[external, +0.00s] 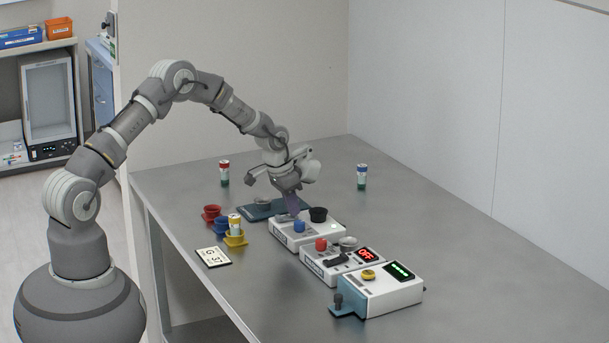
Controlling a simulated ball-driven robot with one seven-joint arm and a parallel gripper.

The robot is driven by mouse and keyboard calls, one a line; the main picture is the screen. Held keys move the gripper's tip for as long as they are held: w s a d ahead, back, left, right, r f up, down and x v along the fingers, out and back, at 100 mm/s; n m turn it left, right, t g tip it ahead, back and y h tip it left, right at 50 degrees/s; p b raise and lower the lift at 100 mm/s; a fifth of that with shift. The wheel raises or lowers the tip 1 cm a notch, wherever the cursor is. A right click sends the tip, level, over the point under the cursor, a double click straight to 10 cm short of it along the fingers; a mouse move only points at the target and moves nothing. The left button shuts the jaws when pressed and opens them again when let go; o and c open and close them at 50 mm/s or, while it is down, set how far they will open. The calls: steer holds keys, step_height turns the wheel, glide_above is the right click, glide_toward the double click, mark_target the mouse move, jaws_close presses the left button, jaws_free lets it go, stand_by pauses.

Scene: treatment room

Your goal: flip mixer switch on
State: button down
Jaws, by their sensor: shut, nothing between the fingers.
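Three white devices stand in a row on the table. The rear one (283,237) has a blue knob (299,226) and a black round cup (318,214), which looks like a mixer head. The middle one (312,268) has a red knob (321,244), a grey round part (348,243) and a red display (367,255) reading OFF. The front one (385,298) has a yellow knob (368,275) and a lit green display (400,271). My gripper (291,209) is shut and empty, pointing down at the rear device's back left edge, close to the blue knob. I cannot tell whether it touches. The switch's position is unclear.
A dark blue tray (256,214) lies behind the rear device. Red (212,214), blue (222,226) and yellow (236,240) holders stand left, with a tube in the yellow one. A white card (213,257) lies nearby. Tubes stand at the back (224,174) and right (361,177).

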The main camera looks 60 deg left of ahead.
mark_target(287, 218)
steer(key=shift+s, duration=0.1)
steer(key=shift+s+r, duration=0.2)
steer(key=shift+s, duration=0.5)
steer(key=shift+r, duration=0.1)
step_height(287, 218, up, 14)
steer(key=p, duration=0.5)
steer(key=shift+p, duration=0.35)
